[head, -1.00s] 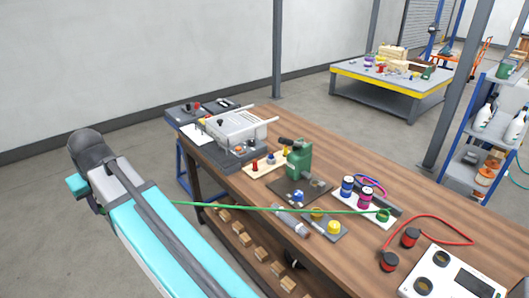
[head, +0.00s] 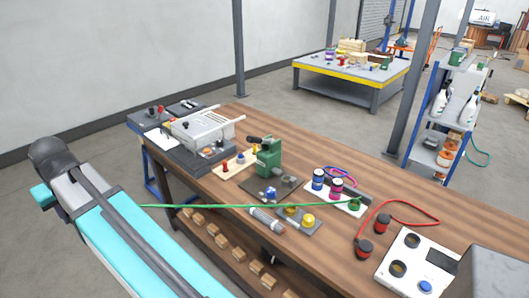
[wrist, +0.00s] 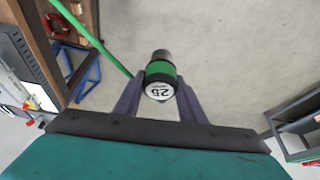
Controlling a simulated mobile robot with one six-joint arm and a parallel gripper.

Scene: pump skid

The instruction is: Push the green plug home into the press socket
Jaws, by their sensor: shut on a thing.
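My gripper (wrist: 160,84) is shut on the green plug (wrist: 160,72), a dark and green cylinder with an upside-down black marking on its white end face. The plug is held in the air over the floor, away from the bench. A green cable (head: 245,206) runs from behind my arm across the bench to a green ringed fitting (head: 355,204) on a white board. The cable also shows in the wrist view (wrist: 108,52), passing behind the left finger. I cannot tell which fitting is the press socket. My gripper is hidden in the head view.
A blue (head: 318,179) and a magenta (head: 336,187) fitting stand on the white board.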

